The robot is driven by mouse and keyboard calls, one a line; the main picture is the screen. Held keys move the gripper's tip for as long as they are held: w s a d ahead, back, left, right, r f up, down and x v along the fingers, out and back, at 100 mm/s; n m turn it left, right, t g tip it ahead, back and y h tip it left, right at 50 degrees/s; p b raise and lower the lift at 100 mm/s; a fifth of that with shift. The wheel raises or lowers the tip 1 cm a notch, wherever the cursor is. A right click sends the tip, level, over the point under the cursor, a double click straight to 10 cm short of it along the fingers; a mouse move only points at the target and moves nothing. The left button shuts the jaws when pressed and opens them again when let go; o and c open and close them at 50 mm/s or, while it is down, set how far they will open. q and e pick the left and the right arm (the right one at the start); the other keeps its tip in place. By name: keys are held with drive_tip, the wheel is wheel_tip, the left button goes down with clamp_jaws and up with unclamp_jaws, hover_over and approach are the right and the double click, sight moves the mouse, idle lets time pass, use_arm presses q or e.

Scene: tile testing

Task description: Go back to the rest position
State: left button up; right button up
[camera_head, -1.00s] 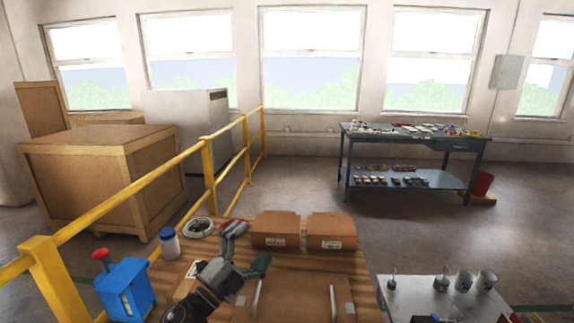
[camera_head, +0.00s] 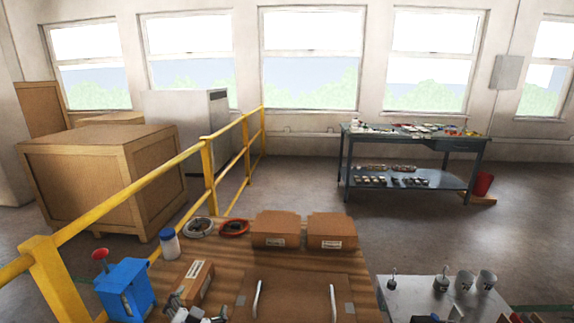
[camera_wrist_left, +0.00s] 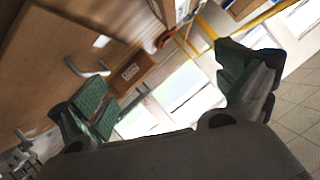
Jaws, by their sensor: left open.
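My left gripper (camera_head: 195,314) is at the bottom edge of the head view, partly cut off, over the near left part of the wooden table (camera_head: 215,262). In the left wrist view its two green-padded fingers (camera_wrist_left: 166,84) are spread wide with nothing between them. The picture there is tilted, with the table to the left and windows beyond the fingers. My right gripper is not seen.
The table holds two cardboard boxes, one here (camera_head: 275,230), a flat panel with handles (camera_head: 295,290), a grey coil (camera_head: 199,228), a red coil (camera_head: 234,227), a bottle (camera_head: 169,245) and a narrow box (camera_head: 194,283). A yellow railing (camera_head: 120,198) runs along the left.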

use_arm(q)
drive_tip(key=s+f+n+g+h, duration=0.1)
drive_tip(key=s+f+g, duration=0.45)
drive_tip(key=s, duration=0.45)
drive_tip(key=s+f+n+g+h, duration=0.1)
drive_tip(key=s+f+n+g, duration=0.1)
drive_tip(key=s+f+g, duration=0.6)
drive_tip(key=s+f+t+p, duration=0.1)
drive_tip(key=s+f+p, duration=0.1)
drive_tip(key=f+p, duration=0.6)
drive_tip(key=s+f+t+p, duration=0.1)
drive_tip(key=s+f+p, duration=0.25)
drive_tip(key=f, duration=0.95)
drive_tip(key=s+a+f+p, duration=0.1)
drive_tip(key=s+f+p, duration=0.3)
drive_tip(key=s, duration=0.6)
drive_tip(key=s+a+f+p, duration=0.2)
drive_tip(key=s+f+p, duration=0.2)
drive_tip(key=s+p, duration=0.3)
drive_tip(key=shift+s+a+m+g, duration=0.15)
drive_tip(key=shift+s+m+g, duration=0.3)
drive_tip(key=shift+s, duration=1.6)
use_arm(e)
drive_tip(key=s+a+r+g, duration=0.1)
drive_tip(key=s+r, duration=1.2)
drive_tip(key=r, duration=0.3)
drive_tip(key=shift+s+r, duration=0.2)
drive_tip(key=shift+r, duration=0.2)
use_arm(q)
drive_tip(key=shift+f, duration=0.1)
